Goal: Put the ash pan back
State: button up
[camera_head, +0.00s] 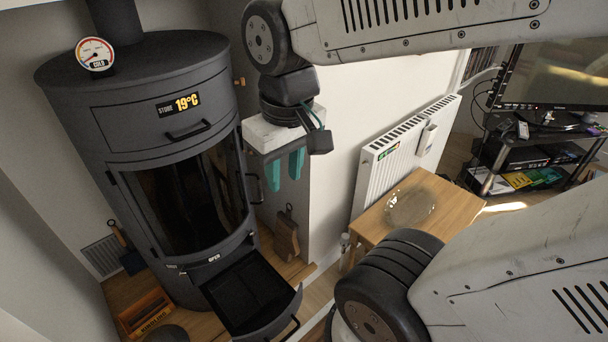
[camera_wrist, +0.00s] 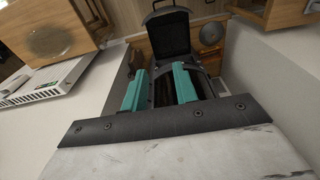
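The ash pan (camera_head: 240,292) is a dark, shallow tray sticking out from the low front of the dark grey stove (camera_head: 160,220). Its curved front and handle (camera_head: 284,328) face the bottom of the head view. No contents can be made out in it. In the wrist view the ash pan (camera_wrist: 168,36) lies beyond the fingertips, near the top centre. My gripper (camera_head: 286,165) has teal fingers pointing down, apart and empty. It hangs right of the stove, well above the ash pan and touching nothing that I can see. The wrist view also shows the finger gap (camera_wrist: 158,88).
A wooden kindling crate (camera_head: 145,313) stands left of the ash pan. A brush or shovel (camera_head: 128,252) leans behind it, and a wooden-backed tool (camera_head: 287,238) hangs at the right. A small table with a glass bowl (camera_head: 410,206) and a radiator (camera_head: 400,150) stand further right.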

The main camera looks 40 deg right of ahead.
jog(key=s, duration=0.2)
jog(key=s+r, duration=0.1)
jog(key=s, duration=0.1)
jog(key=shift+s+r, duration=0.1)
jog(key=shift+s, duration=0.15)
dwell(1.0)
